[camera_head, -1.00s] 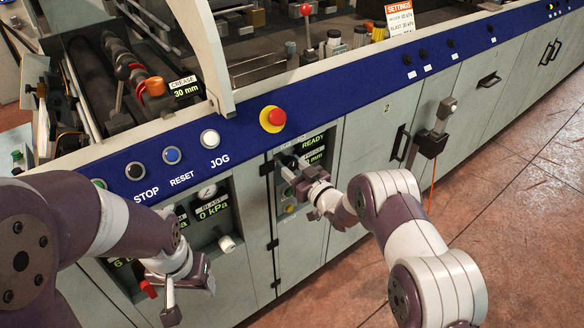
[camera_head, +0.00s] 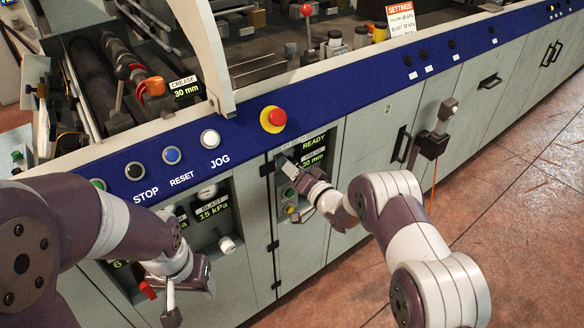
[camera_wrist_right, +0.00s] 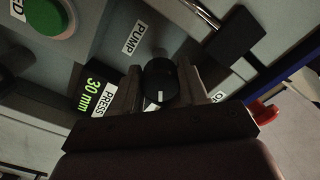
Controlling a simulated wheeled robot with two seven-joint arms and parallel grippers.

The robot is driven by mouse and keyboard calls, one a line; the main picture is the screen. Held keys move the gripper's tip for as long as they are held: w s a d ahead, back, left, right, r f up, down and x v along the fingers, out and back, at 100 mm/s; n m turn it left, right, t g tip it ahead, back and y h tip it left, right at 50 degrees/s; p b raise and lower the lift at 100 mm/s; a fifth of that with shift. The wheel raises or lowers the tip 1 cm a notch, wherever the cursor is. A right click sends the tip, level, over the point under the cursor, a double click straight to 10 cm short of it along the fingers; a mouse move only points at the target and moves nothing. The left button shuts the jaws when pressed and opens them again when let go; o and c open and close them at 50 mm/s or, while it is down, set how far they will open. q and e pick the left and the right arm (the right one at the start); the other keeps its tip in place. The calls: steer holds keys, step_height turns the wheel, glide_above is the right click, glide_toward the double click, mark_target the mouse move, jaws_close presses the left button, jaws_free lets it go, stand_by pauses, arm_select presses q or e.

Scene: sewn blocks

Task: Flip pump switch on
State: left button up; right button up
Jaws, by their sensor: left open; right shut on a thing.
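The pump switch is a black round knob (camera_wrist_right: 160,82) with a white mark, beside a PUMP label (camera_wrist_right: 137,36) in the right wrist view. My right gripper (camera_wrist_right: 163,90) has one finger on each side of the knob and is shut on it. In the head view, my right gripper (camera_head: 290,172) reaches the small recessed control panel, and its fingers hide most of the knob. My left gripper (camera_head: 190,294) is open and empty at the lower left, in front of the cabinet below the BLAST display (camera_head: 211,209), which reads 15 kPa.
A green button (camera_wrist_right: 50,14) and a PRESS display (camera_wrist_right: 93,93) reading 30 mm sit close to the knob. A red emergency stop (camera_head: 273,119) and the JOG button (camera_head: 209,139) are on the blue strip above. Red floor (camera_head: 500,250) is clear at right.

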steer(key=shift+s+f+m, duration=0.1)
steer(key=shift+f+m, duration=0.1)
steer(key=shift+m, duration=0.3)
steer(key=o, duration=1)
steer(key=shift+r, duration=0.1)
steer(key=v, duration=1.2)
steer(key=shift+s+d, duration=0.15)
steer(key=shift+s, duration=0.1)
